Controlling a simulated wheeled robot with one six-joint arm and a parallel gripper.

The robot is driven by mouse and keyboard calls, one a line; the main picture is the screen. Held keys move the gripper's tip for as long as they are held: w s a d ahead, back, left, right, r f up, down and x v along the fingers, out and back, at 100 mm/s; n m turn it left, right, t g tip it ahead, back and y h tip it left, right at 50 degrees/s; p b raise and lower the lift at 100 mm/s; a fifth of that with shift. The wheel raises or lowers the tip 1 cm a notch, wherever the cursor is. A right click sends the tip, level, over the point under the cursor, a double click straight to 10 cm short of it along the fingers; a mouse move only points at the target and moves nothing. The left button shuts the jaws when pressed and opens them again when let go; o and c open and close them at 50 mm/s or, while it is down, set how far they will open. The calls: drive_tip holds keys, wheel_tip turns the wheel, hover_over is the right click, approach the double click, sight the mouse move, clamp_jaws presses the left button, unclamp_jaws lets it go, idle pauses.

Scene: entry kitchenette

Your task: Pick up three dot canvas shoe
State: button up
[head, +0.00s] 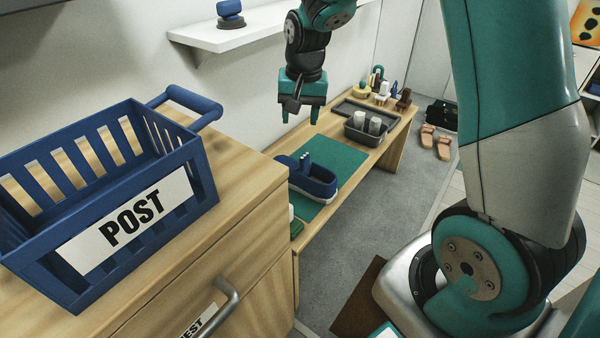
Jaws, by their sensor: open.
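A dark blue shoe (318,188) with a pale sole lies on a green mat (338,154) on the low wooden bench. A few small whitish marks show near its top; I cannot count them surely as dots. My gripper (299,115) hangs above the bench, up and slightly left of the shoe in the picture. Its two teal fingers point down, apart, with nothing between them. It is clear of the shoe.
A blue POST crate (100,195) stands on the wooden cabinet (235,200) at left. Farther along the bench are a grey tray (366,136) with white cylinders and several small items. A wall shelf (235,33) is behind. Sandals (436,140) lie on the floor at right.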

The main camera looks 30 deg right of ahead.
sight(305, 155)
drive_tip(key=w+d+f+m+g+p, duration=0.1)
drive_tip(key=w+d+f+m, duration=0.6)
drive_tip(key=w+d, duration=0.25)
drive_tip(key=f, duration=0.3)
drive_tip(key=f+b, duration=0.1)
drive_tip(key=f, duration=0.3)
drive_tip(key=w+f, duration=0.1)
drive_tip(key=f, duration=0.3)
drive_tip(key=shift+a+f+b, duration=0.2)
drive_tip(key=shift+a+b, duration=0.15)
drive_tip(key=shift+w+f+b, duration=0.1)
drive_tip(key=shift+f+b, duration=0.35)
drive_tip(key=shift+f, duration=2.55)
drive_tip(key=shift+c, duration=0.5)
clamp_jaws()
